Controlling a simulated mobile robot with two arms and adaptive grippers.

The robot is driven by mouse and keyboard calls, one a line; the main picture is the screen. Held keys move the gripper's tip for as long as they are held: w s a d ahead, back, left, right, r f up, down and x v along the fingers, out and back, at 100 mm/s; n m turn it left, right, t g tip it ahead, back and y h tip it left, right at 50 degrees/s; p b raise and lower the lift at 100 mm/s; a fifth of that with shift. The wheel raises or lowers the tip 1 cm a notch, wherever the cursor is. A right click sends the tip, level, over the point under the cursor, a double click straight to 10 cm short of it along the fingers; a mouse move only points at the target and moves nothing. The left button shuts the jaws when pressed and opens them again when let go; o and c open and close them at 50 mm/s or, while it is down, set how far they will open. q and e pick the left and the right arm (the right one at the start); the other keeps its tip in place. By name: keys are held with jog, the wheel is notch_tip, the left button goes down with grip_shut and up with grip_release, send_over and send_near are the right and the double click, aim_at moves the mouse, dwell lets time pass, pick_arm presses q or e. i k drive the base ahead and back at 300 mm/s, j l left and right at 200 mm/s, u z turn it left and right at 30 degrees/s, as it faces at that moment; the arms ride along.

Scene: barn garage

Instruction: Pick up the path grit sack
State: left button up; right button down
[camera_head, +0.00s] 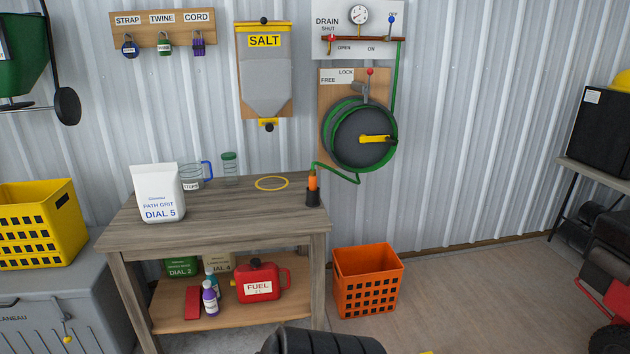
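The path grit sack (160,193) is a white upright bag printed "PATH GRIT DIAL 5" in blue. It stands on the left part of the grey wooden workbench top (235,212), near the front left edge. Nothing covers its front. Neither my left nor my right gripper can be made out in the head view, and nothing touches the sack.
Behind the sack stand a blue-handled jug (193,177) and a green-lidded jar (230,168). A yellow crate (40,232) is left, an orange crate (366,278) right. A dark ribbed object (320,341) is in front.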

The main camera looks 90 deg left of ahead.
aim_at(159, 194)
jog(key=u, duration=3.7)
jog(key=i+l, duration=0.2)
jog(key=i, duration=0.2)
jog(key=i+l, duration=0.15)
jog(key=i, duration=0.2)
